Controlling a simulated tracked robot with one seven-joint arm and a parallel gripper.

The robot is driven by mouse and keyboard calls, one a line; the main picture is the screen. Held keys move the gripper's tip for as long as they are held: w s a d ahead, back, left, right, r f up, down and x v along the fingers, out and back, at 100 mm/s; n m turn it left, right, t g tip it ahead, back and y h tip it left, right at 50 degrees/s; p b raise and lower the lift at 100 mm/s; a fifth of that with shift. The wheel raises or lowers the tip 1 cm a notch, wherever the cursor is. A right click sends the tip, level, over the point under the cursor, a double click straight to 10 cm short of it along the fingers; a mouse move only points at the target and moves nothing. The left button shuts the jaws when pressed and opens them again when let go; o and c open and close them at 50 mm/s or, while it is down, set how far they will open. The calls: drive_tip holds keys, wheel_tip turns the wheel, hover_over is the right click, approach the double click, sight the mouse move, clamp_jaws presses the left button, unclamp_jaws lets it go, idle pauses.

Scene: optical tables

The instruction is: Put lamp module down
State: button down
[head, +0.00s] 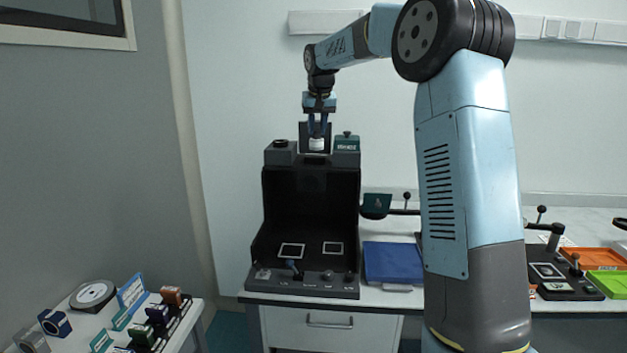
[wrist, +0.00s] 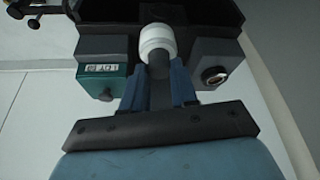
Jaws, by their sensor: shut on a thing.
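My gripper (head: 318,128) points down over the top of a dark open-fronted housing (head: 265,205). Its blue fingers are shut on a small module with a white cylindrical end and a grey stem, which I take as the lamp module (head: 317,144). In the wrist view the white end of the lamp module (wrist: 157,42) shows just beyond the fingertips (wrist: 159,82). It is between a green labelled block (wrist: 103,78) and a dark block with an oval opening (wrist: 214,73). I cannot tell whether it touches the housing.
The housing stands on a white bench (head: 385,298). A blue case (head: 393,262) lies right of it. A dark green-headed stand (head: 376,206) is behind the case. Orange (head: 590,260) and green (head: 608,284) trays are far right. A side table (head: 75,325) at left holds several small modules.

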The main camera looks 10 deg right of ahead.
drive_tip(key=shift+s+d+r, duration=0.25)
drive_tip(key=shift+d+r, duration=0.3)
drive_tip(key=shift+d, duration=0.05)
drive_tip(key=shift+d+r, duration=0.1)
drive_tip(key=shift+d, duration=0.1)
drive_tip(key=shift+w+d, duration=0.1)
drive_tip(key=w+f, duration=1.3)
drive_tip(key=shift+w, duration=0.35)
drive_tip(key=shift+f, duration=0.55)
drive_tip(key=c, duration=0.9)
unclamp_jaws()
